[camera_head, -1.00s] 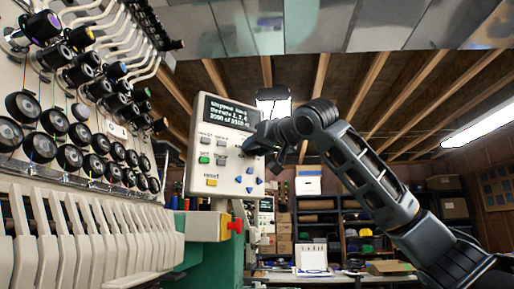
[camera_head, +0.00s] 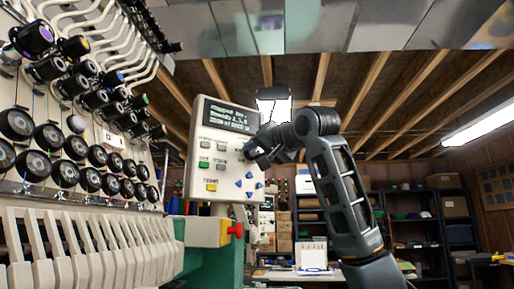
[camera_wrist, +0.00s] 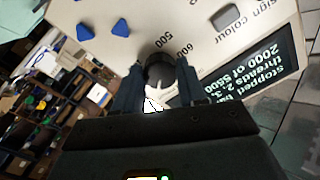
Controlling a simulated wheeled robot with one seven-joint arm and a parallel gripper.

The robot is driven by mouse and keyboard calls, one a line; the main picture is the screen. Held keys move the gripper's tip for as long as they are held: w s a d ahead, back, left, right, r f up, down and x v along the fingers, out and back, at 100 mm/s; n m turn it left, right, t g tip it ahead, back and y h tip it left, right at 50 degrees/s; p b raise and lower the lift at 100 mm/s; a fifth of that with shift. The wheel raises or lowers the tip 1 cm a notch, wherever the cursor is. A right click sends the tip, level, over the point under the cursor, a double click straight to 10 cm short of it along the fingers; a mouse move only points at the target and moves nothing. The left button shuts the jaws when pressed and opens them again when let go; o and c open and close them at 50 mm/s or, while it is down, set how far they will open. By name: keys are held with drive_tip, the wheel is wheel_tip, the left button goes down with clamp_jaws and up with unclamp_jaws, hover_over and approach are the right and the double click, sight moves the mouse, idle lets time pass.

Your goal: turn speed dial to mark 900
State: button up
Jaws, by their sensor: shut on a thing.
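The pale control panel (camera_head: 208,178) stands upright on the machine, with a dark screen and coloured buttons. The black speed dial (camera_wrist: 158,70) sits on its face in the wrist view, with printed marks 500 and 600 beside it. Mark 900 and the dial's setting cannot be made out. My gripper (camera_wrist: 157,88) has one finger on each side of the dial and is shut on it. In the head view my gripper (camera_head: 258,150) is at the panel's right edge and hides the dial.
Rows of black thread tensioners (camera_head: 65,173) and white levers (camera_head: 80,250) fill the left side. A red knob (camera_head: 236,230) projects below the panel. Blue arrow buttons (camera_wrist: 120,28) lie close to the dial. Shelves (camera_head: 420,230) and a work table stand behind.

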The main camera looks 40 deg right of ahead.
drive_tip(key=m+p, duration=0.2)
drive_tip(key=m, duration=0.2)
drive_tip(key=shift+m+p, duration=0.75)
drive_tip(key=shift+m, duration=0.15)
drive_tip(key=shift+d, duration=0.1)
drive_tip(key=o, duration=1.1)
drive_tip(key=shift+c, duration=0.2)
drive_tip(key=v, duration=0.8)
drive_tip(key=shift+b, duration=0.35)
